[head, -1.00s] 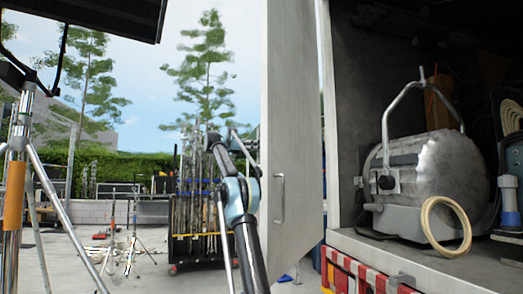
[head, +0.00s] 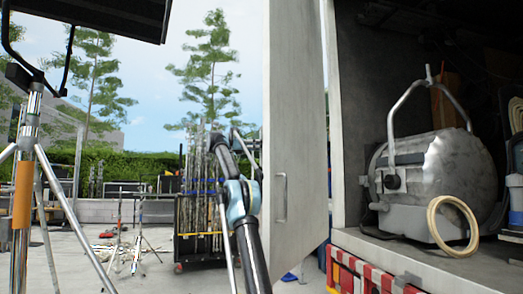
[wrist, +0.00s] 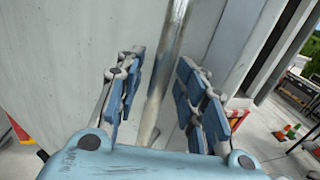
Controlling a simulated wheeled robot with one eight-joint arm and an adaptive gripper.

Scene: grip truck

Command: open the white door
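The white door (head: 297,130) of the truck stands open in the head view, its broad face seen at a steep angle. A small metal handle (head: 281,198) is on the face toward me. In the wrist view, the pale door surface (wrist: 60,60) fills the left. My gripper (wrist: 160,65) has its blue-padded fingers apart, one on each side of a shiny metal bar (wrist: 156,98). A gap shows between the bar and the pads.
The truck's cargo bay (head: 355,100) on the right holds a large grey lamp (head: 440,170) and a cream ring (head: 452,225). A light stand (head: 25,170) is at the left. A cart of poles (head: 200,215) stands behind my arm. Pavement between is partly free.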

